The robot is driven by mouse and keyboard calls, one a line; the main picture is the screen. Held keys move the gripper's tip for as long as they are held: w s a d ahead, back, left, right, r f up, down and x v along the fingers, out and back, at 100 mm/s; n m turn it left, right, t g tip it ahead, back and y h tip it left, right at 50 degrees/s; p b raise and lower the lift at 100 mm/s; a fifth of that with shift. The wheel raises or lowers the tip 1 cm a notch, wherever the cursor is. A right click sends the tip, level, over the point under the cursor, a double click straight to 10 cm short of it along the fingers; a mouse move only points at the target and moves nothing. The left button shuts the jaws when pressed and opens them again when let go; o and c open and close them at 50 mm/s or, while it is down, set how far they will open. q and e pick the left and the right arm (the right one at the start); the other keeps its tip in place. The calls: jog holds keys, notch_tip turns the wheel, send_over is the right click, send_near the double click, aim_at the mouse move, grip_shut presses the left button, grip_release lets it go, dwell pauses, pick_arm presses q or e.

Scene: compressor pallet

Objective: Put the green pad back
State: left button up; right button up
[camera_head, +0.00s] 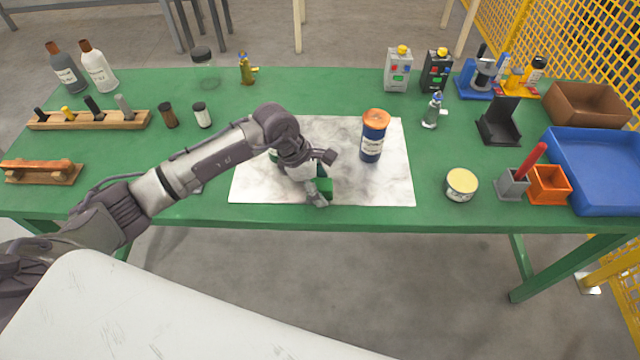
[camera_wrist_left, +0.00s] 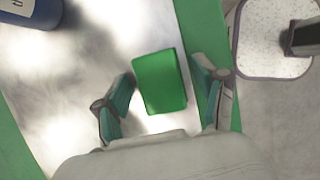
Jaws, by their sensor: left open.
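The green pad (camera_wrist_left: 160,81) is a small green block on the white marbled mat (camera_wrist_left: 80,60). In the head view the pad (camera_head: 324,187) is partly hidden by my left gripper (camera_head: 325,180). In the left wrist view my left gripper (camera_wrist_left: 165,98) is open, with one finger on each side of the pad and visible gaps between. Whether the fingertips are at the pad's height cannot be told. My right gripper is not in view.
A blue can with an orange lid (camera_head: 372,137) stands on the mat right of the gripper. A round tin (camera_head: 461,185), a grey holder (camera_head: 512,184), an orange box (camera_head: 548,184) and a blue tray (camera_head: 600,204) stand at right. Wooden racks (camera_head: 90,121) are at left.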

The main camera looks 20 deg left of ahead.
pick_arm(q)
jog(key=shift+r, duration=0.1)
jog(key=shift+a+r, duration=0.1)
jog(key=shift+r, duration=0.15)
jog(key=b+v, duration=0.2)
jog(key=v, duration=0.9)
jog(key=shift+r, duration=0.3)
jog(key=shift+s+a, duration=0.1)
